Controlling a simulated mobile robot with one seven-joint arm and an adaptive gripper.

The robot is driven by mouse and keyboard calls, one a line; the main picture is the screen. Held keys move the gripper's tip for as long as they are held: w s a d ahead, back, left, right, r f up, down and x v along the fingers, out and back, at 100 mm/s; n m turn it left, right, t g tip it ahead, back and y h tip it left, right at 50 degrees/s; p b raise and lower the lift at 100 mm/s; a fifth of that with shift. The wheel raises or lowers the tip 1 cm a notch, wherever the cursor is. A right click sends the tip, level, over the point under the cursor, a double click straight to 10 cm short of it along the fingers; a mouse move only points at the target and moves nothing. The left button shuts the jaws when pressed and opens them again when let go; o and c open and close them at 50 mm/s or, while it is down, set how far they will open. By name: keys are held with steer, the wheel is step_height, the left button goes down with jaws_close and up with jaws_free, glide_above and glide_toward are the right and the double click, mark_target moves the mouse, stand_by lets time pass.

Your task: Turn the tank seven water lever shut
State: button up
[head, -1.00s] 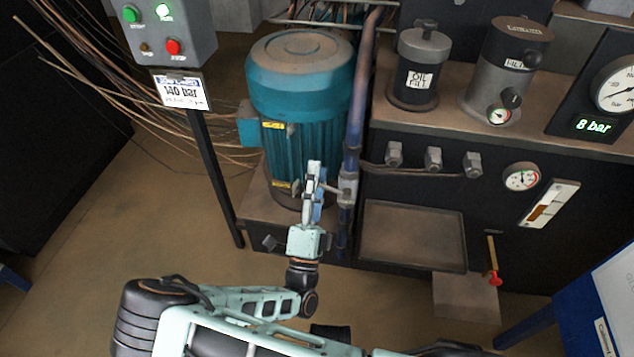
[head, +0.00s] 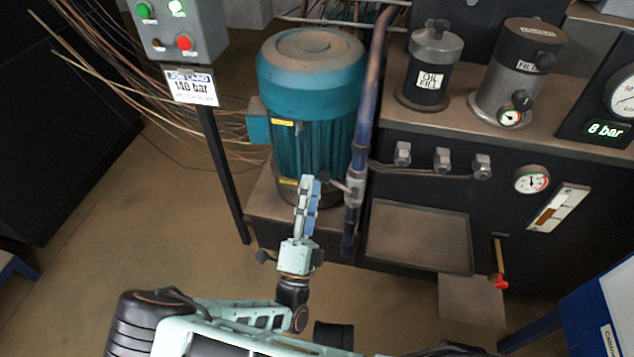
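A valve (head: 355,187) sits on the blue vertical pipe (head: 352,218) in front of the teal motor. A short lever (head: 333,182) sticks out from it to the left, roughly level. I see no readable label for tank seven on it. My gripper (head: 307,184) points up and away from me, just left of the lever's end. It appears apart from the lever, with a small gap. Its fingers are seen nearly edge-on and look close together, so their opening is unclear. Nothing visible is held.
The teal motor (head: 312,75) stands behind my gripper. A black post with a 140 bar sign (head: 192,87) stands to the left. A tray (head: 418,237) and a red-tipped brass tap (head: 499,270) are right of the pipe. Open floor (head: 110,225) lies at left.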

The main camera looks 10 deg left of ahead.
steer(key=s+a+f, duration=0.2)
steer(key=s+a, duration=0.1)
steer(key=s, duration=0.3)
steer(key=shift+s+a+f, duration=0.2)
steer(key=shift+a+f, duration=0.1)
steer(key=shift+f, duration=0.05)
stand_by(0.6)
